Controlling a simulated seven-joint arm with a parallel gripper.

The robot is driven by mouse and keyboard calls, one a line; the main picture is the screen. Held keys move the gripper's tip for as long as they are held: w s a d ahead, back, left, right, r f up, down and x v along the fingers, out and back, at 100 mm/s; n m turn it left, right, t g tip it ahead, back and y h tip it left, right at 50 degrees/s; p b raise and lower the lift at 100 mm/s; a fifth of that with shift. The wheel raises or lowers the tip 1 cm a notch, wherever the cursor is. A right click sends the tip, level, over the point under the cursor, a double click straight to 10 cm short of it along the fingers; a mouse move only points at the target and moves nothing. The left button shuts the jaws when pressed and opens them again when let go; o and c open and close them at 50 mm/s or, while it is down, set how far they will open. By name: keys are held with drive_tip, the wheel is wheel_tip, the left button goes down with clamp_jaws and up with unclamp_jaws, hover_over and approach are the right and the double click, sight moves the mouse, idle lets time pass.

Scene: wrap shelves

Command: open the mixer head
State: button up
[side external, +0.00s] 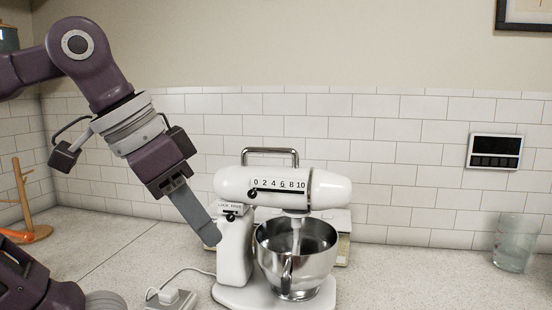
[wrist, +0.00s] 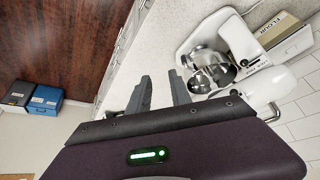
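The white stand mixer (side external: 235,255) stands on the counter. Its head (side external: 275,187) lies level over the metal bowl (side external: 310,262), with a chrome handle (side external: 270,151) on top and a number dial on its side. A small dark knob and a label sit at the neck. My gripper (side external: 209,236) is just left of the mixer's neck, fingers pointing down and right; whether it touches cannot be told. In the wrist view the two fingers (wrist: 163,86) are apart with nothing between them, and the mixer head (wrist: 268,83) lies to their right.
A power cord runs to a white plug block (side external: 170,299) at the mixer's left. A flour box (wrist: 284,30) is behind the mixer. A clear glass (side external: 515,243) stands far right, and a wooden stand (side external: 23,205) far left.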

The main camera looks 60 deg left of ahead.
wheel_tip(320, 180, up, 9)
drive_tip(key=g+y, duration=0.5)
drive_tip(key=y, duration=0.6)
approach(272, 151)
drive_tip(key=s+a+f, duration=0.3)
drive_tip(key=s, duration=0.2)
drive_tip(key=w+r+m+y, duration=0.1)
drive_tip(key=w+r+y, duration=0.2)
drive_tip(key=w+y, duration=0.2)
drive_tip(key=shift+g, duration=0.4)
drive_tip(key=f, duration=0.5)
drive_tip(key=shift+w+d, duration=0.1)
drive_tip(key=shift+w, duration=0.1)
drive_tip(key=a, duration=0.4)
drive_tip(key=a+f, duration=0.1)
drive_tip(key=a, duration=0.1)
drive_tip(key=shift+a, duration=0.3)
clamp_jaws()
